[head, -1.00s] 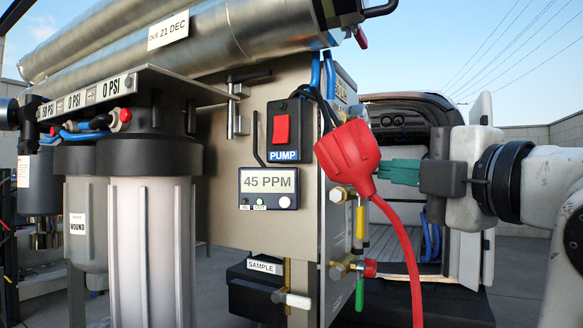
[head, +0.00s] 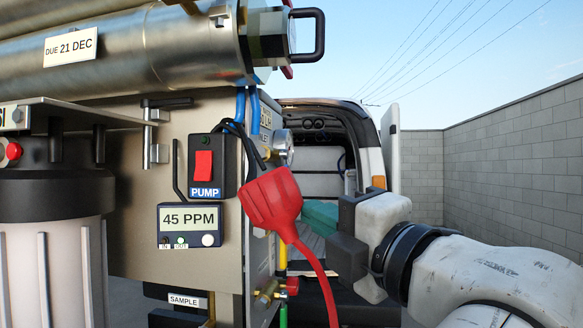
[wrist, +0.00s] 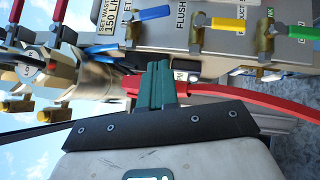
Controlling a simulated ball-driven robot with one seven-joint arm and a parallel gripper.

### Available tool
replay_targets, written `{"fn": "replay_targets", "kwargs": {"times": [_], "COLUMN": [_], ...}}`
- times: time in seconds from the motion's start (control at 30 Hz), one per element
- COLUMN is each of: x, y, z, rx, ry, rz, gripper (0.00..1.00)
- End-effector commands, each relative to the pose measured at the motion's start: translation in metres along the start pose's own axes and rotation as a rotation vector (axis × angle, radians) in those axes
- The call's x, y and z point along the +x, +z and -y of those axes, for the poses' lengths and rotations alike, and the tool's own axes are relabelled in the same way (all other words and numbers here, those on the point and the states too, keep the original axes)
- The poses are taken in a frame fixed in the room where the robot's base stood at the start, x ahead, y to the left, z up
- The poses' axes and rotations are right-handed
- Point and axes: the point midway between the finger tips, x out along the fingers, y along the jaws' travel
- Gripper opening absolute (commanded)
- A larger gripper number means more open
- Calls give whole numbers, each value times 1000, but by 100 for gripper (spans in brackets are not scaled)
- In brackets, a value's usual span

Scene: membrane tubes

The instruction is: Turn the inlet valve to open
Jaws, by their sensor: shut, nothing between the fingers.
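My gripper (head: 306,214) is shut and empty, with its green fingers beside the red plug of a cable (head: 271,198). The plug covers the fingertips in the head view. In the wrist view the shut fingers (wrist: 156,66) point at the valve panel. A blue valve handle (wrist: 151,13) on a brass body sits on that panel, next to a label partly cut off that ends in "ET". It is above and apart from the fingertips in the picture. I cannot pick out the blue handle in the head view.
A yellow handle (wrist: 228,25) by the FLUSH label and a green handle (wrist: 293,33) sit right of the blue one. The PUMP switch (head: 203,165) faces forward.

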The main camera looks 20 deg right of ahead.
Motion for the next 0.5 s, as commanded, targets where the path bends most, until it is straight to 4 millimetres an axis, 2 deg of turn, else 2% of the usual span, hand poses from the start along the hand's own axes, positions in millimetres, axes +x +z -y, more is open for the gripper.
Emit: {"fn": "replay_targets", "kwargs": {"times": [0.03, 0.23, 0.47, 0.5], "x": [3, 32, 77, 82], "y": [1, 0, 0, 5], "z": [-5, -3, -2, -3], "rx": [2, 1, 1, 1], "ry": [-4, -5, -3, -1], "rz": [0, -2, -1, 2], "gripper": [0, 0, 0, 0]}}
